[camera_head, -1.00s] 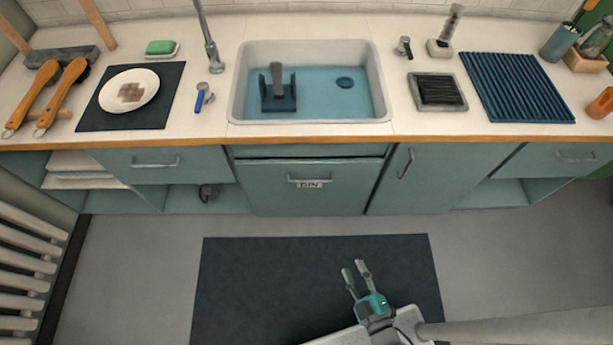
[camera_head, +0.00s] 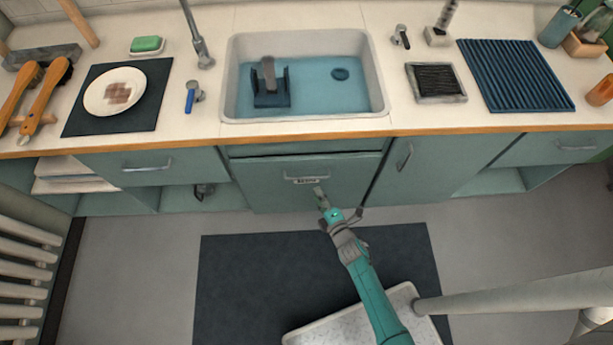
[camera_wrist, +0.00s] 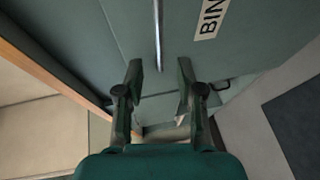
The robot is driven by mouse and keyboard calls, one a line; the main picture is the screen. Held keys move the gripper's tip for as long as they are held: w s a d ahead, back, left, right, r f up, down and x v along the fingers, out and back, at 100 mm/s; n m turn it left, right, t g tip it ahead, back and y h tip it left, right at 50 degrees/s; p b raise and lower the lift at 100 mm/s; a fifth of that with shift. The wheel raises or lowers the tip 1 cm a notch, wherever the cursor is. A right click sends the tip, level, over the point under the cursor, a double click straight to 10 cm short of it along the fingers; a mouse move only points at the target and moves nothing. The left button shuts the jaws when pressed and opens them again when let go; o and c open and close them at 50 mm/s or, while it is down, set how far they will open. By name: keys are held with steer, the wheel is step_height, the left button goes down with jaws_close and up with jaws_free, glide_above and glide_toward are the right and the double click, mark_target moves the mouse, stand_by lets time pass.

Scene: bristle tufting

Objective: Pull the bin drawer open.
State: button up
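The bin drawer (camera_head: 271,184) is a teal front under the sink with a metal bar handle (camera_head: 306,176) and a BIN label (camera_head: 306,181). The drawer looks shut. My gripper (camera_head: 319,195) is in front of the drawer, just below the handle in the head view. In the wrist view my gripper (camera_wrist: 158,75) has its two fingers spread apart with nothing between them. The handle (camera_wrist: 157,35) runs as a bar ahead of the gap between the fingertips, and the label (camera_wrist: 211,17) lies to its right. The fingers do not appear to touch the handle.
The wooden counter edge (camera_head: 300,136) overhangs above the drawer. A cabinet door (camera_head: 418,170) stands to the right and an open shelf (camera_head: 205,198) to the left. A dark mat (camera_head: 240,275) covers the floor in front.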

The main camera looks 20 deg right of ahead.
mark_target(307, 178)
steer(key=w, duration=0.3)
steer(key=w+f, duration=0.1)
steer(key=w, duration=0.5)
steer(key=shift+a+f, duration=0.35)
steer(key=shift+a, duration=0.05)
jaws_close()
